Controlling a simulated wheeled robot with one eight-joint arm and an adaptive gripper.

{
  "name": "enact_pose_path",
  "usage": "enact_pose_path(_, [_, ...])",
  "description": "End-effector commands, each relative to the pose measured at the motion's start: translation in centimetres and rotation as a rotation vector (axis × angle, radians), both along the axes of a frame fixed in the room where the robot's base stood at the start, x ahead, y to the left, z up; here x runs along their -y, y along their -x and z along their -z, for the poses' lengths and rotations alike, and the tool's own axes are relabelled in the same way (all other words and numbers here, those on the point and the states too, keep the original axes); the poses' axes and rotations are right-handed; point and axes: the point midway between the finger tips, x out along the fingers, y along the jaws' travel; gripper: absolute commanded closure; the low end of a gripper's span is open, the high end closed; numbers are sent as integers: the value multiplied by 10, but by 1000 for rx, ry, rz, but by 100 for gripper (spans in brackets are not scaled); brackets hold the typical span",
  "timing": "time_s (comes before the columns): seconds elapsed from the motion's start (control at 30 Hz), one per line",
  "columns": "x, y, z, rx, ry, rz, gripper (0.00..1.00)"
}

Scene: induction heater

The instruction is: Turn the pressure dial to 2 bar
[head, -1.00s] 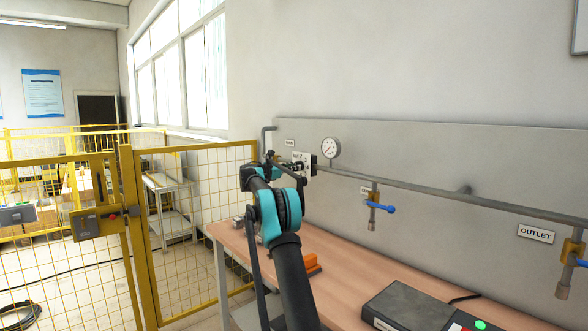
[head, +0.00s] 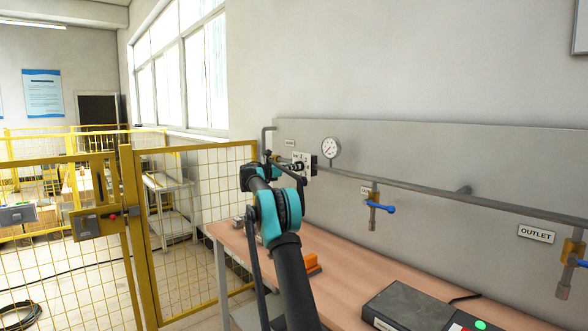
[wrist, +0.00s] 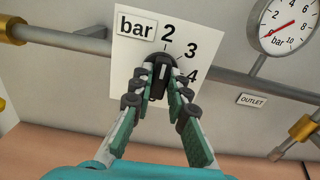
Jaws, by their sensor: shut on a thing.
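The pressure dial is a black knob (wrist: 160,72) on a white plate (wrist: 128,70) marked "bar" with the numbers 2, 3 and 4. In the wrist view my gripper (wrist: 160,92) is shut on the knob, one finger on each side. A light mark on the knob points up, roughly toward the 2; the fingers hide the knob's lower part. In the head view my gripper (head: 294,167) is at the plate (head: 307,172) on the wall panel, and my wrist hides much of the dial.
A round pressure gauge (head: 330,148) with a red needle (wrist: 290,27) sits right of the plate. A grey pipe (head: 420,187) runs right to blue-handled valves (head: 380,206). Below are a workbench (head: 350,268) and an orange item (head: 312,262). A yellow fence (head: 200,170) stands left.

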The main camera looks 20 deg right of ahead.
Motion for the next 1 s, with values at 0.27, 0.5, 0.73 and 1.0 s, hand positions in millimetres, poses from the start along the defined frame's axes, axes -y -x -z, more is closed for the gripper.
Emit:
enact_pose_path(0.27, [0, 0, 1, 0, -2, 1, 64])
enact_pose_path(0.5, [-1, 0, 1, 1, -1, 0, 64])
enact_pose_path(0.73, [-21, 7, 0, 1, -1, -2, 64])
enact_pose_path(1.0, [-74, 26, 1, 1, -1, -2, 64])
